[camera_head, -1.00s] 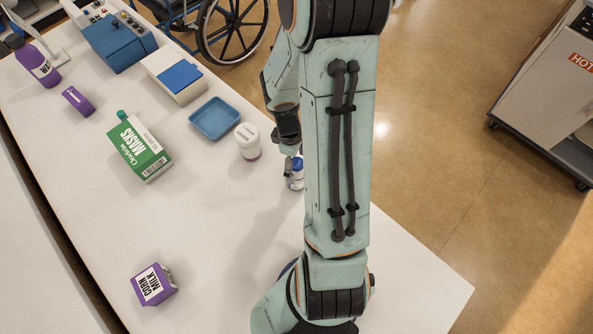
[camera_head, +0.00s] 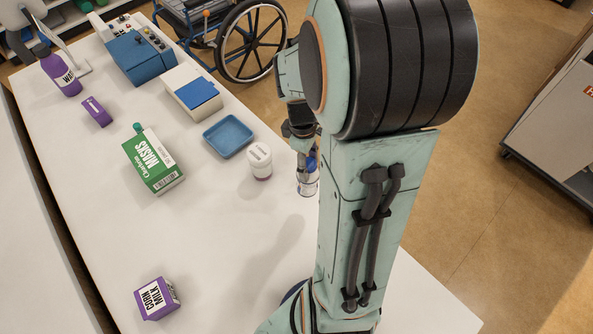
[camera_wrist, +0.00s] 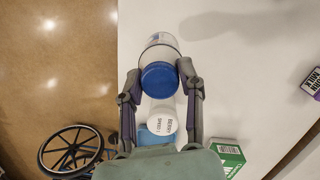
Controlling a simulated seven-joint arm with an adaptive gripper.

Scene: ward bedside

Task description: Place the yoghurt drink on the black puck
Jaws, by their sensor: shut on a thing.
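A small clear and whitish bottle with a blue cap (camera_wrist: 160,78), which looks like the yoghurt drink, is between the fingers of my gripper (camera_wrist: 160,88). The gripper is shut on it near the cap. In the head view the bottle (camera_head: 307,184) is upright or nearly so near the table's right edge, partly hidden by my gripper and arm. It appears slightly above the table; the gap is hard to judge. I cannot make out a black puck in either view; my arm hides part of the table.
A white-lidded tub (camera_head: 260,160) stands close left of the bottle, with a blue tray (camera_head: 228,137) behind it. A green mask box (camera_head: 153,162) and a purple milk carton (camera_head: 157,297) are farther left. The table (camera_head: 225,240) is clear between tub and carton.

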